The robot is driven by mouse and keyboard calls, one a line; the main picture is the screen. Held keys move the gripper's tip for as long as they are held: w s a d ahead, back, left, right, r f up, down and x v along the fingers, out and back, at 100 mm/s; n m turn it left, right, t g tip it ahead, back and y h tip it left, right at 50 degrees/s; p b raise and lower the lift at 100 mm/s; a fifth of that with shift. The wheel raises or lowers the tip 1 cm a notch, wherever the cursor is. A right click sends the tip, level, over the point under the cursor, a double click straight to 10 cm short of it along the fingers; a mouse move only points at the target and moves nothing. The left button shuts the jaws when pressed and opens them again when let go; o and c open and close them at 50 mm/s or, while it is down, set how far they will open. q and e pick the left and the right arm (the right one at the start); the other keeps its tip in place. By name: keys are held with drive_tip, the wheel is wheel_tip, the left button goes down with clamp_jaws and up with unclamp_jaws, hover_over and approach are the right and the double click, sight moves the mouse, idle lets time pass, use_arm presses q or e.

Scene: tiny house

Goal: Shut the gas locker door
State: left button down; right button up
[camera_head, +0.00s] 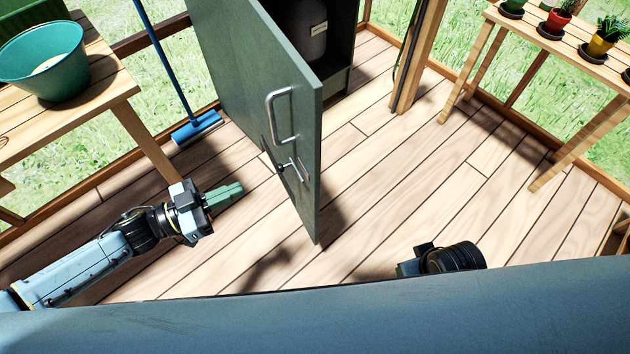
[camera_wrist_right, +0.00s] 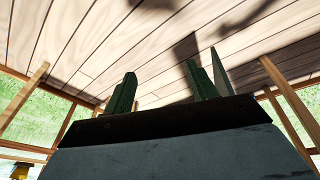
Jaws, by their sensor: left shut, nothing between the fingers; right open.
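The gas locker door (camera_head: 255,100) is dark green and stands wide open, its free edge toward me. It has a silver bar handle (camera_head: 281,115) and a smaller latch handle (camera_head: 291,168) below it. The locker (camera_head: 338,60) behind it shows a dark inside with a grey gas bottle (camera_head: 303,30). My left gripper (camera_head: 226,194) is shut and empty, left of the door and apart from it. My right gripper shows in the right wrist view (camera_wrist_right: 160,92) with its green fingers apart and nothing between them. In the head view its fingers are hidden behind my body.
A wooden table (camera_head: 95,95) with a green tub (camera_head: 45,62) stands at left. A plant bench (camera_head: 570,60) with several pots stands at right. The plank floor (camera_head: 430,170) right of the door is clear.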

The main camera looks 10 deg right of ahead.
use_arm(q)
drive_tip(key=b, duration=0.3)
approach(308, 162)
drive_tip(key=x, duration=0.5)
drive_tip(key=shift+w+d+f, duration=0.15)
drive_tip(key=shift+w+f, duration=0.05)
drive_tip(key=shift+f, duration=0.1)
drive_tip(key=shift+w+d, duration=0.25)
drive_tip(key=shift+d, duration=0.4)
use_arm(e)
wheel_tip(308, 162, up, 9)
drive_tip(key=s+a, duration=0.1)
drive_tip(key=a, duration=0.1)
drive_tip(key=shift+a+t+y, duration=0.2)
drive_tip(key=shift+t+y, duration=0.1)
drive_tip(key=shift+t, duration=0.1)
use_arm(q)
drive_tip(key=shift+d, duration=0.1)
use_arm(e)
drive_tip(key=shift+f, duration=0.1)
